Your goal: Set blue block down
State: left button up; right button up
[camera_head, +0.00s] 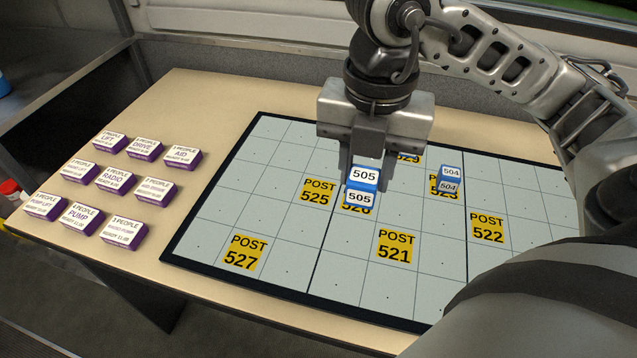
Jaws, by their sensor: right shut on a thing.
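A blue block with white labels reading 505 (362,187) is in my right gripper (367,165), whose fingers point down and are shut on its upper part. The block is upright over a yellow post square (357,208) that it partly covers; I cannot tell whether its bottom touches the board. The grey gridded board (277,201) lies flat on the table under it. A second blue block labelled 504 (450,179) stands to the right, at another yellow post square (434,186). My left gripper is not in view.
Several purple blocks with white labels (113,179) stand in rows on the beige table (190,98), left of the board. Yellow squares POST 525 (318,192), POST 527 (244,252), POST 521 (396,246) and POST 522 (488,227) are bare. My right arm hides the board's far middle.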

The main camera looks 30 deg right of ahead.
jog(key=w+d+f, duration=0.1)
jog(key=w+f, duration=0.3)
jog(key=w, duration=0.4)
send_over(320, 185)
jog(key=f, duration=0.4)
jog(key=shift+s+f, duration=0.35)
jog(key=shift+s, duration=0.05)
jog(key=shift+w+f, duration=0.3)
jog(key=shift+f, duration=0.1)
jog(key=shift+w+f+p, duration=0.1)
jog(key=shift+f+p, duration=0.25)
jog(key=shift+f, duration=1.25)
jog(key=shift+f, duration=0.15)
jog(key=o, duration=1)
jog(key=shift+c, duration=0.2)
